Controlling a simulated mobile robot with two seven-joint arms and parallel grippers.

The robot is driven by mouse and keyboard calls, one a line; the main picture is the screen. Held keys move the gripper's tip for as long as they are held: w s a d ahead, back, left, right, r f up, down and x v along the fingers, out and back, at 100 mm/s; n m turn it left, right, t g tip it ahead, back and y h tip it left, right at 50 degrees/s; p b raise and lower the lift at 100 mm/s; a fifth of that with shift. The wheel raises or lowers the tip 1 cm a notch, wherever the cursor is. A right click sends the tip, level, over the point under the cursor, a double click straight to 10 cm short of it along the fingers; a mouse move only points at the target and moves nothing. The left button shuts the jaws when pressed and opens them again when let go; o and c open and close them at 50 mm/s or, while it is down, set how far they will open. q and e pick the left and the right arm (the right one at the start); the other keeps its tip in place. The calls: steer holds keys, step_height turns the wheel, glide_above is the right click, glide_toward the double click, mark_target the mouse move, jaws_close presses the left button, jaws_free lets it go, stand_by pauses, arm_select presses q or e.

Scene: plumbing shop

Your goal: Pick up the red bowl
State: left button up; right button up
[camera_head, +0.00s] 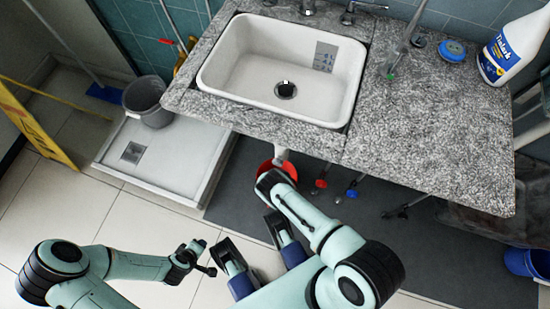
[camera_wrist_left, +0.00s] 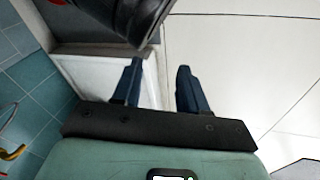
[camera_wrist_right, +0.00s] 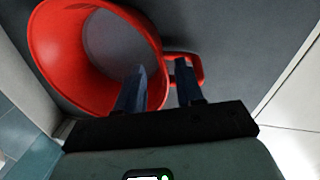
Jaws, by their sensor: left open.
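The red bowl (camera_head: 292,168) is on the dark floor under the sink counter, partly hidden by my right arm in the head view. In the right wrist view the bowl (camera_wrist_right: 45,55) is large and close, tilted in the picture, with a loop handle (camera_wrist_right: 198,68) on its right. My right gripper (camera_wrist_right: 160,65) is at the bowl's handle side, its fingers apart. One finger overlaps the bowl's opening and the other overlaps the handle; contact is unclear. My left gripper (camera_wrist_left: 158,64) is open and empty, seen over the white shower tray and floor tiles.
A granite counter (camera_head: 440,130) with a white sink (camera_head: 225,75) overhangs the bowl. Red and blue valves (camera_head: 321,184) hang beside it. A grey bucket (camera_head: 145,97) stands on the white shower tray (camera_head: 175,155). A yellow sign (camera_head: 40,135) is at left. Tiled floor at lower left is open.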

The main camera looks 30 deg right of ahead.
steer(key=f+b, duration=0.2)
steer(key=f, duration=0.1)
steer(key=f+b, duration=0.1)
steer(key=f, duration=0.1)
steer(key=shift+w+d, duration=0.15)
steer(key=shift+w, duration=0.25)
arm_select(q)
steer(key=s+f+g, duration=0.2)
steer(key=s+f, duration=0.3)
steer(key=s, duration=0.1)
steer(key=shift+s+a, duration=0.15)
steer(key=shift+a, duration=0.3)
arm_select(e)
jaws_close()
